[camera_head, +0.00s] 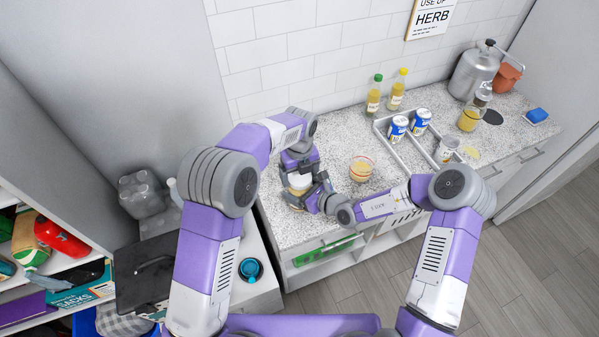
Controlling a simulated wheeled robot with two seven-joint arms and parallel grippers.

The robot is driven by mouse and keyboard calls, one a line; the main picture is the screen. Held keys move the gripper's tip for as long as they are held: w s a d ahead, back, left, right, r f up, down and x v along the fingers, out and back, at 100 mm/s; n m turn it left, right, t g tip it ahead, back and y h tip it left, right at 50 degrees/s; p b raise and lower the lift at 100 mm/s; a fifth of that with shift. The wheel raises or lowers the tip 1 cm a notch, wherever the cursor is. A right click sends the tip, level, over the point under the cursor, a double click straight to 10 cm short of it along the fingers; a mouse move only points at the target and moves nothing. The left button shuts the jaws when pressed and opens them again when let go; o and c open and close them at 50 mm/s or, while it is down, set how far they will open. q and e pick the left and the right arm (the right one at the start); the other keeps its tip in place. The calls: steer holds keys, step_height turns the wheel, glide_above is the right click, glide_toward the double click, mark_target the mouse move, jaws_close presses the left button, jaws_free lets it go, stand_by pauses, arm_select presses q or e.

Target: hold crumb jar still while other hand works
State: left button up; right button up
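The crumb jar (299,183) is a small pale jar with beige contents. It stands on the speckled counter (345,219) near its left end, partly hidden by my grippers. My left gripper (298,176) comes down from above, with its dark fingers on both sides of the jar, and appears closed on it. My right gripper (316,197) reaches in from the right, close beside the jar's lower right side. Its fingertips overlap the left gripper and jar in the picture, so I cannot tell whether it touches or how far it is open.
A glass bowl (361,168) stands right of the grippers. Two bottles (374,95) (397,90) stand by the wall. A divided tray (405,154) holds white-and-blue cans (397,128). A metal canister (473,74), yellow jar (470,118) and blue sponge (537,115) are farther right.

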arm_select(q)
steer(key=c, duration=0.9)
steer(key=n, duration=0.9)
steer(key=shift+n, duration=0.4)
steer(key=n, duration=1.6)
steer(key=shift+r, duration=0.1)
steer(key=n, duration=1.6)
steer(key=shift+n, duration=0.4)
steer(key=n, duration=1.1)
